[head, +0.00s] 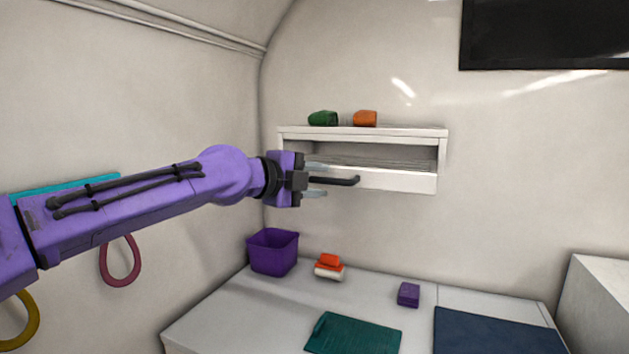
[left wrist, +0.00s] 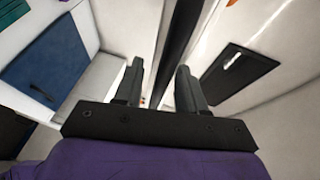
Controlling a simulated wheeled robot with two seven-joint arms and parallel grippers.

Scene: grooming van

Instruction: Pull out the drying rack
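The drying rack (head: 400,181) is a white-fronted pull-out with grey slats behind, inside a white wall cabinet (head: 442,150). Its front looks close to flush with the cabinet. A dark bar handle (head: 345,181) sticks out of the front. My left gripper (head: 315,180) is at the handle's left end, one finger above it and one below. In the left wrist view the fingers (left wrist: 158,85) are apart, with a dark bar (left wrist: 181,35), apparently the handle, running between them. I see gaps beside the bar; contact is not clear. My right gripper is not in view.
A green cup (head: 323,118) and an orange cup (head: 365,118) lie on the cabinet top. Space before the cabinet is free.

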